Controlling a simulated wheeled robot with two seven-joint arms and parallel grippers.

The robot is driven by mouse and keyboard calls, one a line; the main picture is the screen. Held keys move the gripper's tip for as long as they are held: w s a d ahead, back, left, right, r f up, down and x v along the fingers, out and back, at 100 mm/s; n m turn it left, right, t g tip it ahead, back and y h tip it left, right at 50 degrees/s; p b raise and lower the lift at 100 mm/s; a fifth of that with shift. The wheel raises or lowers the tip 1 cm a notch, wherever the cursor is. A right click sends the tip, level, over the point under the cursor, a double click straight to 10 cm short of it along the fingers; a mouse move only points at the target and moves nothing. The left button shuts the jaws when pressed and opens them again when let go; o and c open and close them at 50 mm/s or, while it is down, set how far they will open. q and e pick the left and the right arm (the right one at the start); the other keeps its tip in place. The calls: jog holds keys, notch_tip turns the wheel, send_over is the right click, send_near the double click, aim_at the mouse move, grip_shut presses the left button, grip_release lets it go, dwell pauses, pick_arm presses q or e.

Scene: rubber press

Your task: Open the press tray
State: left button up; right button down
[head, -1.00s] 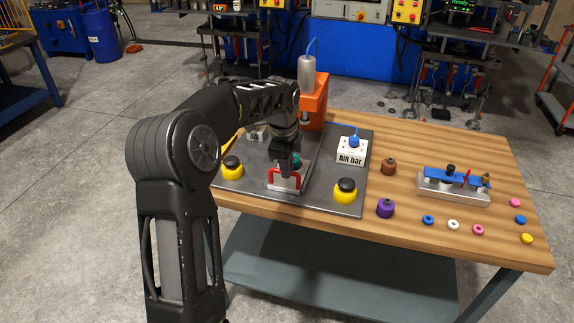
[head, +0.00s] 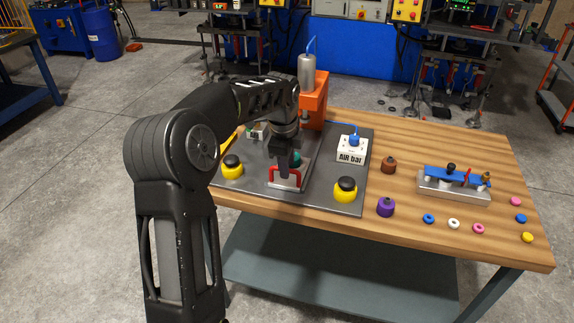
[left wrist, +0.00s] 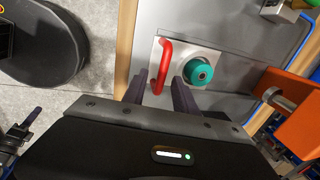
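The press tray (head: 304,176) is a pale metal plate with a red handle (head: 286,186) at its front edge. A teal round part (head: 296,159) sits on it, partly hidden by my gripper in the head view. My left gripper (head: 287,170) points down over the handle. In the left wrist view, the fingers of my left gripper (left wrist: 159,95) are apart, with the near end of the red handle (left wrist: 163,68) between them. I cannot tell whether they touch it. The teal part (left wrist: 198,71) lies to the right of the handle there. My right gripper is not in view.
The orange press (head: 315,100) stands behind the tray. Yellow-and-black buttons (head: 232,172) (head: 345,195) flank the tray on the dark base plate. A white AIR bar box (head: 351,152) stands to the right. Purple and brown pieces, a fixture (head: 453,187) and several coloured rings lie farther right.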

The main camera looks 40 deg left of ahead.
pick_arm(q)
notch_tip(320, 180, up, 7)
jog(key=s, duration=0.1)
jog(key=shift+s+d+b, duration=0.15)
jog(key=shift+d+b, duration=0.1)
jog(key=shift+b, duration=0.15)
dwell(0.3)
